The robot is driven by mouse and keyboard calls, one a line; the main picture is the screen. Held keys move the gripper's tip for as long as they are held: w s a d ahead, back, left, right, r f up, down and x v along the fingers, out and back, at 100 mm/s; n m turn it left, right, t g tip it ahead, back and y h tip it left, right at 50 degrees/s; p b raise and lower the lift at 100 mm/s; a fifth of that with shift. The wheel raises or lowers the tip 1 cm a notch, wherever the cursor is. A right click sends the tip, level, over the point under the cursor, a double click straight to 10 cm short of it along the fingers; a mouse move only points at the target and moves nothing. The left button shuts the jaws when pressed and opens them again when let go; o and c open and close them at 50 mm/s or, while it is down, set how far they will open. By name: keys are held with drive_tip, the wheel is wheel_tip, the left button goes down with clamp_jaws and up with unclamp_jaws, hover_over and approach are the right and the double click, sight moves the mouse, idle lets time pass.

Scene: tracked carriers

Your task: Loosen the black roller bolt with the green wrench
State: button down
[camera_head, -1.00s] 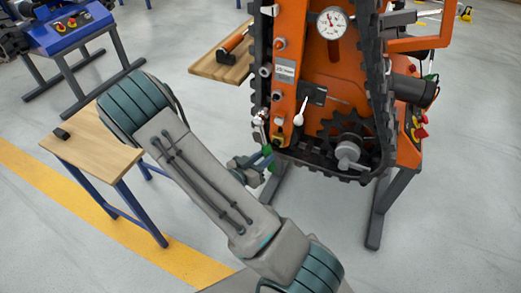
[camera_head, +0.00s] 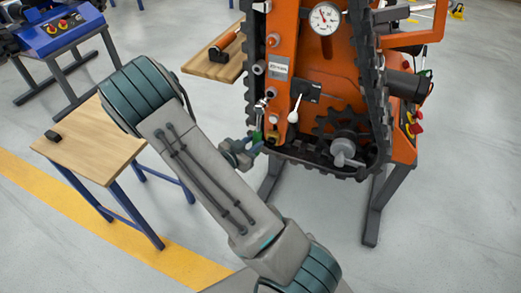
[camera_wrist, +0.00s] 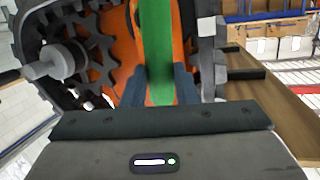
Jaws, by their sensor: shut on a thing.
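The green wrench (camera_wrist: 158,50) stands between my gripper's fingers (camera_wrist: 160,88) in the wrist view, its handle running up out of the picture. In the head view my gripper (camera_head: 256,146) is at the lower left of the orange tracked carrier (camera_head: 345,75), shut on the wrench. The wrench's silver head (camera_head: 261,104) shows above it, close to the carrier's left edge. I cannot tell whether the head sits on a bolt. I cannot pick out the black roller bolt; it may be behind the wrench head.
The black track (camera_head: 379,110) surrounds the carrier's side, with a toothed sprocket (camera_head: 330,122) at lower right. A white-knobbed lever (camera_head: 294,114) stands just right of the wrench. A wooden shelf (camera_head: 200,66) juts out left, and a small wooden table (camera_head: 105,150) stands beside my arm.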

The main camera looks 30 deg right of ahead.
drive_tip(key=w+a+r+m+t+y+b, duration=0.1)
drive_tip(key=w+a+r+m+y+b, duration=0.1)
drive_tip(key=w+a+r+m+b, duration=0.1)
drive_tip(key=shift+w+a+r+m+t, duration=0.45)
drive_tip(key=shift+w+a+m, duration=0.55)
drive_tip(key=shift+w+m, duration=0.6)
drive_tip(key=shift+w+d, duration=0.6)
drive_tip(key=shift+d, duration=0.1)
idle(1.3)
drive_tip(key=shift+w+d, duration=0.15)
drive_tip(key=shift+d, duration=0.1)
drive_tip(key=shift+w+d, duration=0.1)
idle(0.9)
drive_tip(key=shift+w+d, duration=0.2)
drive_tip(key=shift+d, duration=0.05)
idle(0.5)
